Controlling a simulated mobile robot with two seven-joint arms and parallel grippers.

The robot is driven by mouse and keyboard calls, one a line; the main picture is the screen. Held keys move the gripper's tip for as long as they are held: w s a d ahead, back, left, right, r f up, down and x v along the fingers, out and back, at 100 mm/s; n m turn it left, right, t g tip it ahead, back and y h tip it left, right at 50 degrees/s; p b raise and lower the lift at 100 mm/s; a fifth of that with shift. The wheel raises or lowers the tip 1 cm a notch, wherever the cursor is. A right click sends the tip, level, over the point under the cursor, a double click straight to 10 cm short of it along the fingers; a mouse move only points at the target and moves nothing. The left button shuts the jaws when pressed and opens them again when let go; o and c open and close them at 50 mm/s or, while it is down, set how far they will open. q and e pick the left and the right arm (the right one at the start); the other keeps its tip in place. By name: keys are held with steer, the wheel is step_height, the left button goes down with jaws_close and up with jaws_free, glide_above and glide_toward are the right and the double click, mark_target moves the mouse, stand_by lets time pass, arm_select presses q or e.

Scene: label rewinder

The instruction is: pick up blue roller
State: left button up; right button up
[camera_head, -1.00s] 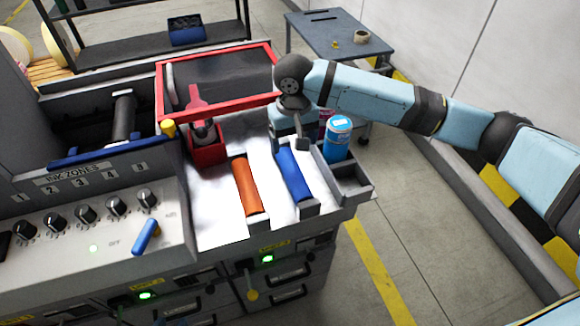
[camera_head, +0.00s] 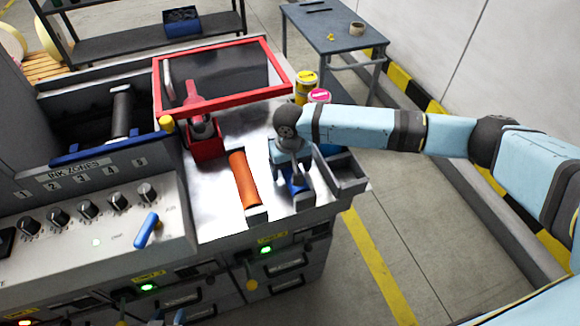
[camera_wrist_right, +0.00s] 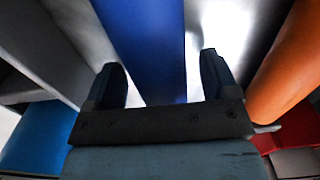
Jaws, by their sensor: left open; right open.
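The blue roller (camera_head: 298,187) lies on the metal top of the machine, to the right of the orange roller (camera_head: 243,180). My right gripper (camera_head: 291,178) is over the blue roller and hides much of it. In the right wrist view, the blue roller (camera_wrist_right: 147,45) runs between the two open fingers of the right gripper (camera_wrist_right: 160,72). Whether the fingers touch it cannot be told. What seem to be the tips of my left gripper (camera_head: 168,318) show at the bottom edge of the head view, away from the rollers.
A red holder (camera_head: 206,143) and red frame (camera_head: 222,105) stand behind the orange roller. Yellow and pink-topped cans (camera_head: 306,88) stand behind my right arm. A blue can (camera_wrist_right: 38,135) is beside the gripper in the wrist view. A grey tray (camera_head: 343,172) is at the right edge.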

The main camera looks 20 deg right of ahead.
steer(key=shift+r, duration=0.1)
jaws_close()
